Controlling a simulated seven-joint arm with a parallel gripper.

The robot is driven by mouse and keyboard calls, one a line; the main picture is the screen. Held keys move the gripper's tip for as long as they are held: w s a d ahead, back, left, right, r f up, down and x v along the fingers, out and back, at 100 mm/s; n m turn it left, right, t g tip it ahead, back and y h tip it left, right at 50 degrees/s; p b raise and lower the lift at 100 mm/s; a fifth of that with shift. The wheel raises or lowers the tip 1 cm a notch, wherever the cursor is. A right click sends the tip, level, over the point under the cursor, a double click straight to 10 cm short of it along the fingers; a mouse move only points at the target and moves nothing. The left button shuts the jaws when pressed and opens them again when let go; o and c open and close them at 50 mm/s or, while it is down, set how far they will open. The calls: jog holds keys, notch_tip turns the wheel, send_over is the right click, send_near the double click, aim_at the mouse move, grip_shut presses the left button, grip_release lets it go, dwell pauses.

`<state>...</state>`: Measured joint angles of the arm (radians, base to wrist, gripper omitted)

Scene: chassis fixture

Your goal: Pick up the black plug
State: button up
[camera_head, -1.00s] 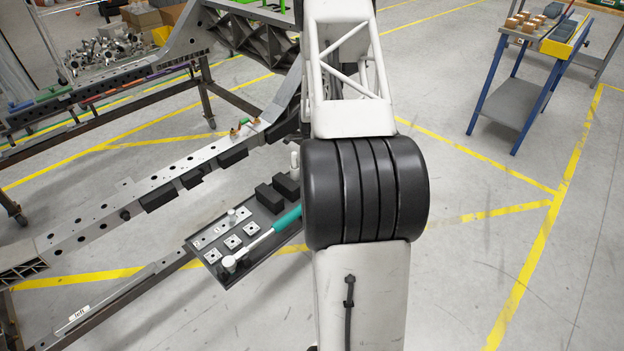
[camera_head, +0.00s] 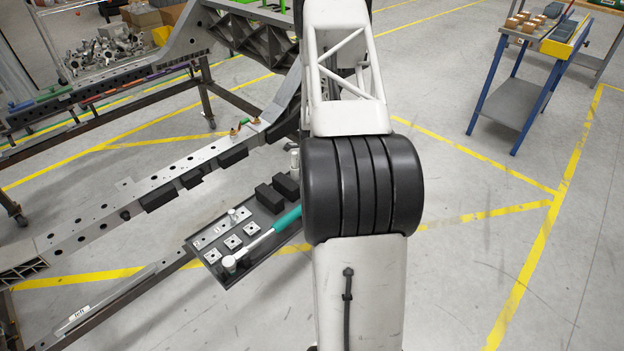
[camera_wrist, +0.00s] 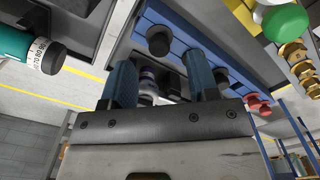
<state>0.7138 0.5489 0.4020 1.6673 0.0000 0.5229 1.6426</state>
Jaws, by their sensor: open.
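In the wrist view my gripper (camera_wrist: 160,82) shows two blue fingers spread apart, with no object clearly held between them. A round black piece (camera_wrist: 158,41), possibly the black plug, sits against a blue surface (camera_wrist: 183,48) beyond the fingertips. Smaller dark and grey round pieces (camera_wrist: 175,88) show behind and between the fingers, partly hidden by them. In the head view my gripper is out of sight. A small black knob (camera_head: 125,215) is on the side of the chassis beam (camera_head: 88,228); I cannot tell whether it is the plug.
A dark tray (camera_head: 222,274) beside the beam carries a teal-handled wrench (camera_head: 258,240), black blocks (camera_head: 270,198) and square plates. The wrist view shows a teal handle (camera_wrist: 18,47), a green cap (camera_wrist: 286,20) and brass fittings (camera_wrist: 297,62) close by.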

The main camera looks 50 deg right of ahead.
jog(key=shift+f, duration=2.15)
jog(key=c, duration=0.9)
